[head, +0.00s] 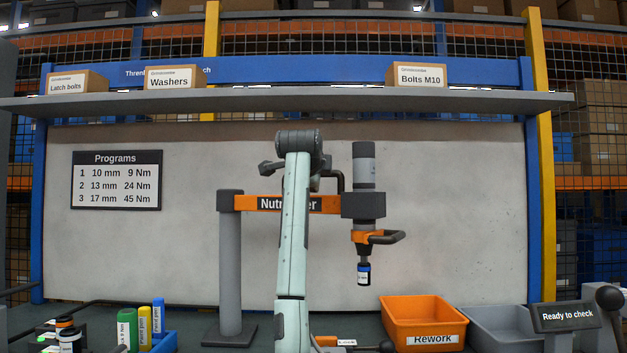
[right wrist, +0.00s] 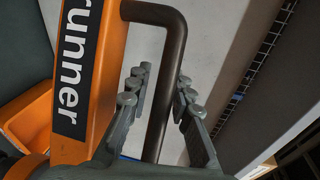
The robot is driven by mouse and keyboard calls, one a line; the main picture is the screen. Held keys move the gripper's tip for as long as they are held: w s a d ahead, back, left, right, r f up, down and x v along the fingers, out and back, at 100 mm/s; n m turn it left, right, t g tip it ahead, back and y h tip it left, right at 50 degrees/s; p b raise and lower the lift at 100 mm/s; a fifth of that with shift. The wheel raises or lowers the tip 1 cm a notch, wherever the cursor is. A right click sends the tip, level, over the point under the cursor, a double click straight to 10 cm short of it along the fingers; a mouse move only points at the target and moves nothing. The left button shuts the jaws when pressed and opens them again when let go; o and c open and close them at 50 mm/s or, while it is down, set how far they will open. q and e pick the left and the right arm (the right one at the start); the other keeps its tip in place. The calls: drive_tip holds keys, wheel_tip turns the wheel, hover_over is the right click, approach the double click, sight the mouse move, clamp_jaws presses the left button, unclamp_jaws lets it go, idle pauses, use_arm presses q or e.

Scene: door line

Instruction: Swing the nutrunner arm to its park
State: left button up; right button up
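The nutrunner arm (head: 330,204) is an orange beam reaching right from a grey post (head: 230,265). My left gripper is out of view.
An orange Rework bin (head: 420,312) and a grey bin (head: 495,325) stand below right of the tool. A "Ready to check" sign (head: 567,317) is at far right. Paint pens (head: 150,325) stand at lower left. A shelf (head: 300,102) with boxes spans above.

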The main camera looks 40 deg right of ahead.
drive_tip(key=shift+s, duration=0.1)
drive_tip(key=v, duration=1.2)
wheel_tip(320, 180, up, 7)
drive_tip(key=p, duration=0.5)
drive_tip(key=shift+p, duration=0.3)
drive_tip(key=shift+f, duration=0.1)
